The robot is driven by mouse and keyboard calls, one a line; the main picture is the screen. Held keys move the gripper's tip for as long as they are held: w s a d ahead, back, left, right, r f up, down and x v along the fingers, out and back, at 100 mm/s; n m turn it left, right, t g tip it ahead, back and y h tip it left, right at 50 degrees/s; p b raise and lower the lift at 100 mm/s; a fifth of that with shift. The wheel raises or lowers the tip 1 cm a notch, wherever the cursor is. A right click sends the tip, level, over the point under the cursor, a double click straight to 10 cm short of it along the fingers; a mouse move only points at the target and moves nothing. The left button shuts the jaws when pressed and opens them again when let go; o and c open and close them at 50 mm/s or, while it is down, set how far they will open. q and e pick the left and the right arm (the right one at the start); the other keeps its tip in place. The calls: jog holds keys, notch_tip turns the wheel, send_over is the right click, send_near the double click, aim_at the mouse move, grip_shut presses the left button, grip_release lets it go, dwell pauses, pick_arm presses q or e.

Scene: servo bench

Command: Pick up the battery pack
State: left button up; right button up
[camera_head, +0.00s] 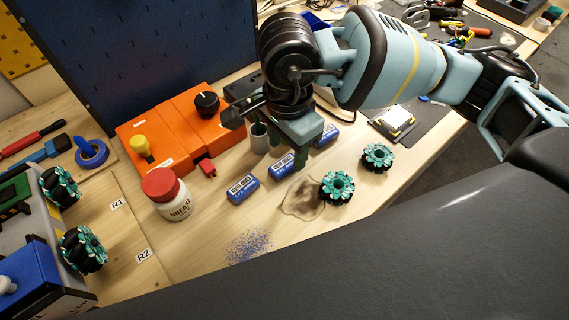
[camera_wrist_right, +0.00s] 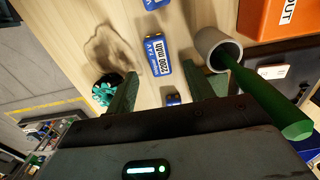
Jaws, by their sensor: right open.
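Three blue battery packs labelled 2200 mAh lie on the wooden bench in the head view: one at the left (camera_head: 243,188), one in the middle (camera_head: 284,165), and one at the right (camera_head: 327,136). My right gripper (camera_head: 290,150) is open and points down above the middle pack, hiding part of that area. In the right wrist view, one pack (camera_wrist_right: 158,57) shows in the gap between the open fingers (camera_wrist_right: 161,76). Another pack (camera_wrist_right: 172,99) is mostly hidden by the gripper body, and a third (camera_wrist_right: 153,4) is cut by the top edge. My left gripper is not in view.
A grey cup (camera_wrist_right: 212,49) holding a green-handled tool (camera_wrist_right: 285,112) stands close beside the right finger. An orange box (camera_head: 180,135), a grease jar (camera_head: 172,200) and teal-roller wheels (camera_head: 337,187) (camera_head: 377,156) are nearby. A brown stain (camera_head: 302,200) marks the bench.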

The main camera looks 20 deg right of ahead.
aim_at(286, 163)
jog(key=shift+f, duration=1.9)
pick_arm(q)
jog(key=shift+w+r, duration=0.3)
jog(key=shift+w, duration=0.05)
pick_arm(e)
jog(key=shift+c, duration=0.4)
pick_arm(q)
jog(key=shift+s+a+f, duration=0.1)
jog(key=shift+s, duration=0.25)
pick_arm(e)
jog(key=shift+a, duration=0.1)
jog(key=c, duration=1)
jog(key=shift+r, duration=0.15)
